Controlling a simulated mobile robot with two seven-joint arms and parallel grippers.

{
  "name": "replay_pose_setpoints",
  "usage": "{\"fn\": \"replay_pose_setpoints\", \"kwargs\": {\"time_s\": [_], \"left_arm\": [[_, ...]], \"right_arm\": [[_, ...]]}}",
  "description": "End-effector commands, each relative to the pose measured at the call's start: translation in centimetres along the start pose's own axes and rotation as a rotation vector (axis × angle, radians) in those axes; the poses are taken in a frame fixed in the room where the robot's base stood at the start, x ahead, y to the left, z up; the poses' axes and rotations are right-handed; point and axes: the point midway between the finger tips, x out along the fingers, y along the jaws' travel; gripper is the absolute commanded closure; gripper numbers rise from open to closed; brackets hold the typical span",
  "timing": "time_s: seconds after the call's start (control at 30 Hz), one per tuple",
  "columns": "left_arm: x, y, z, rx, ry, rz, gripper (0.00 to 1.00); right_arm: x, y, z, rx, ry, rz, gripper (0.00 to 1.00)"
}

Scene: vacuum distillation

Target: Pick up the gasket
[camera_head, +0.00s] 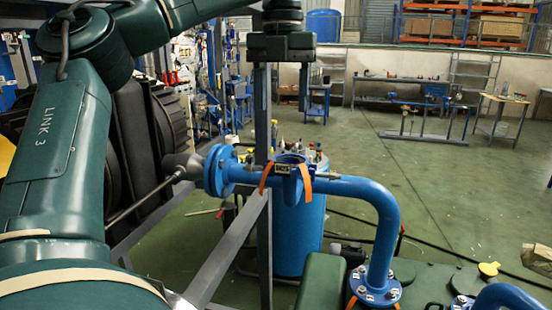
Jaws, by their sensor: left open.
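My left gripper (283,90) hangs pointing down at the top middle, open and empty, above the blue pipe (345,187). A dark finger shows on its right side; the left finger is hard to separate from the grey post behind it. No separate gasket can be made out with certainty. Orange also shows at the edge of the lower pipe flange (376,293). My right gripper is out of view.
A blue drum (300,235) with small items on top stands behind the pipe. A grey metal frame (225,262) rises left of the pipe. A green machine casing (322,283) lies at the lower right. Workbenches (420,90) stand far back, with open floor before them.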

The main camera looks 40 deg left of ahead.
Motion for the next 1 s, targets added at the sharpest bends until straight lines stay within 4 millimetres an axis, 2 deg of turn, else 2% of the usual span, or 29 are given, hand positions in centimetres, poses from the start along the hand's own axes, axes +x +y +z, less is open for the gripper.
{"fn": "replay_pose_setpoints", "kwargs": {"time_s": [0.17, 0.27, 0.6, 0.87, 1.0], "left_arm": [[-0.4, -0.6, -0.4, 0.027, 0.006, 0.003, 0.44], [0.3, -0.6, -0.5, 0.033, 0.009, 0.004, 0.44], [6.3, -0.6, -0.5, 0.032, 0.01, 0.003, 0.44], [8.3, -0.7, -0.4, 0.031, 0.008, 0.002, 0.44], [10.5, -0.8, -0.3, 0.032, 0.011, 0.003, 0.44]], "right_arm": [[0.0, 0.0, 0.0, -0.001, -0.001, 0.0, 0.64], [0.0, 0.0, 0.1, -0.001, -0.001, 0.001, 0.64], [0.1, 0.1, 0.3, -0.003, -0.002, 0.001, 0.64], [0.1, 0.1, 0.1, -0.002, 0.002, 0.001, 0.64], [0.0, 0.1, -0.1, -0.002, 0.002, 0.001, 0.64]]}}
